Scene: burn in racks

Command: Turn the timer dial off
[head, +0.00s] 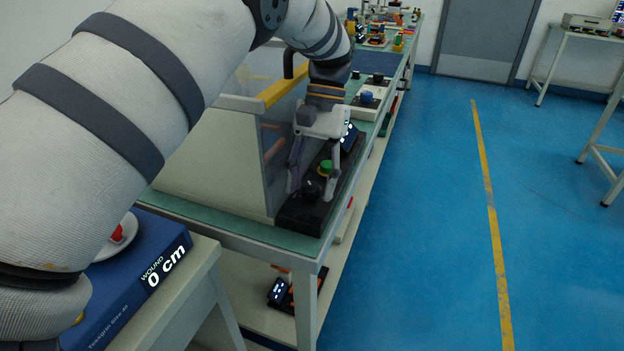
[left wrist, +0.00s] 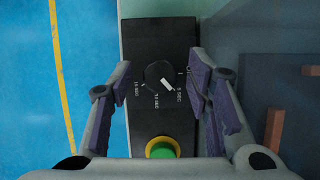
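The timer dial (left wrist: 158,73) is a round black knob on a black control box (left wrist: 158,35). Its white pointer line points to the lower right in the left wrist view, toward a label that seems to read 5 SEC. My left gripper (left wrist: 160,72) is open, with its purple-padded fingers on either side of the dial and visible gaps to it. In the head view the gripper (head: 310,188) reaches down over the box, and the dial (head: 311,191) shows between the fingertips. My right gripper is not in view.
A green button with a yellow ring (left wrist: 162,148) sits on the same box near the dial. A clear-sided enclosure with a yellow edge (head: 284,92) stands close beside the gripper. A blue winding box (head: 125,285) reads 0 cm. The blue floor at right is open.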

